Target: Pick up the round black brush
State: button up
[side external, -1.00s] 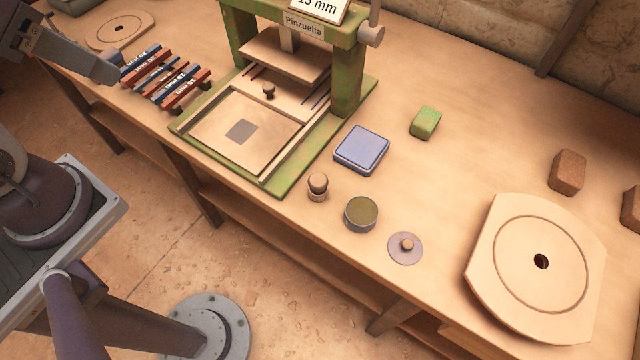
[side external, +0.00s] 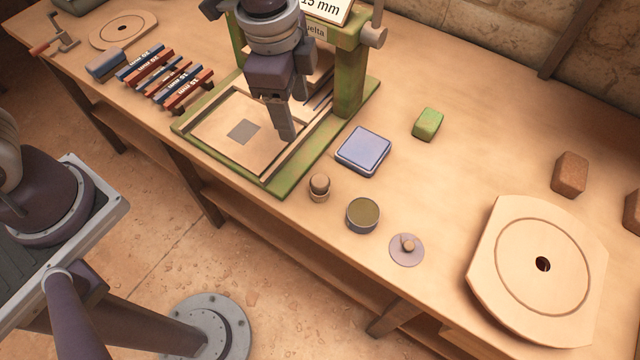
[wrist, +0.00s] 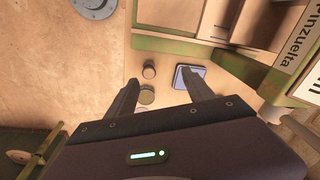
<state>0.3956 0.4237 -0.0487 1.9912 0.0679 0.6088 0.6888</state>
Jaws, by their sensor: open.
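No plainly black brush stands out. A small round brown-knobbed piece (side external: 319,186), possibly the brush, stands upright on the bench between the press and an open round tin (side external: 362,215). It looks like the dark round shape (wrist: 149,70) in the wrist view, with the tin just below it. My gripper (side external: 287,138) hangs above the right part of the press bed, left of the knobbed piece and apart from it. In the wrist view my gripper (wrist: 160,88) has its two fingers spread wide, with nothing held between them.
The green press (side external: 348,85) rises behind my gripper. A blue square pad (side external: 362,150), a green block (side external: 427,123), a knobbed lid (side external: 406,250) and a round-grooved board (side external: 530,270) lie to the right. Coloured bars (side external: 167,76) lie left. Bare bench surrounds the knobbed piece.

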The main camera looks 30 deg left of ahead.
aim_at(320, 180)
jog(key=d+f+m, duration=0.1)
jog(key=f, duration=0.2)
jog(key=d+f+m+g, duration=0.1)
jog(key=d+f, duration=0.1)
jog(key=f, duration=0.2)
jog(key=d+f+m, duration=0.1)
jog(key=d+f, duration=0.1)
jog(key=f, duration=0.1)
jog(key=shift+s+d+f+m, duration=0.25)
jog(key=shift+f+m, duration=0.15)
notch_tip(320, 180, down, 7)
jog(key=shift+a+f, duration=0.1)
jog(key=shift+f, duration=0.05)
grip_shut()
